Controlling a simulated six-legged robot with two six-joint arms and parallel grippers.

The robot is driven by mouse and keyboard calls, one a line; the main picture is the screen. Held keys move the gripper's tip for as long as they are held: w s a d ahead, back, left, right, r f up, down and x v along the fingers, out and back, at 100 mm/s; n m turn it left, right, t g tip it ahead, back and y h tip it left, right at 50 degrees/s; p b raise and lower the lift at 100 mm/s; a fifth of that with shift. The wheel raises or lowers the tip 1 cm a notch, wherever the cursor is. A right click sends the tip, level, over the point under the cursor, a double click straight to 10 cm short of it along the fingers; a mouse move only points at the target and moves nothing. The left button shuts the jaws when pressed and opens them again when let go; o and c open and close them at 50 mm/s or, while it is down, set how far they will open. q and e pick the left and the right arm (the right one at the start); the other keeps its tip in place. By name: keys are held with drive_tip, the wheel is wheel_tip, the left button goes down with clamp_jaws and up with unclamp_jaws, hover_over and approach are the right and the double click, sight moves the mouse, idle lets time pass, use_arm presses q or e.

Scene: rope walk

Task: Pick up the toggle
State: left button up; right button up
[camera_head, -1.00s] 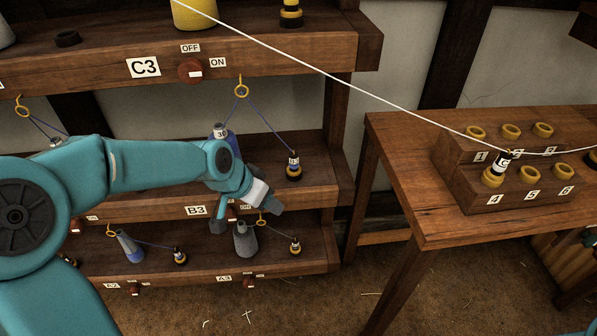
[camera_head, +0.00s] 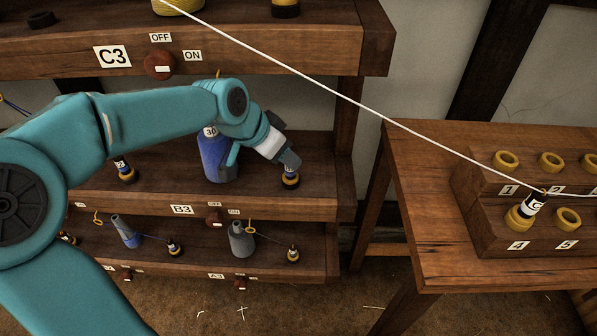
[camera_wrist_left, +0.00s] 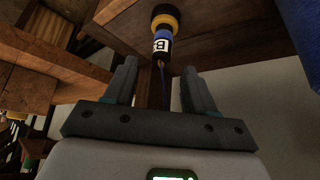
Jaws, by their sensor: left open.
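A small toggle with a white band marked with a letter, a blue band and a cord at its end (camera_wrist_left: 162,42) sits in a black-and-yellow holder on the B3 shelf. In the head view its holder (camera_head: 290,181) shows at the shelf's right end, the toggle's top mostly hidden by my gripper. My left gripper (camera_head: 290,162) is right above it. In the left wrist view the open fingers (camera_wrist_left: 159,85) stand either side of the cord, with the toggle just beyond their tips. The right gripper is not in view.
A blue bottle marked 30 (camera_head: 213,158) stands on the same shelf, left of my gripper. The C3 shelf (camera_head: 215,62) is above. A white rope (camera_head: 330,90) crosses to a toggle (camera_head: 528,211) on a numbered block on the right-hand table (camera_head: 440,250).

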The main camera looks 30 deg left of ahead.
sight(290, 171)
use_arm(q)
drive_tip(key=x, duration=0.6)
drive_tip(key=shift+a+f+b, duration=0.1)
drive_tip(key=shift+f+b, duration=0.2)
drive_tip(key=shift+f, duration=0.05)
clamp_jaws()
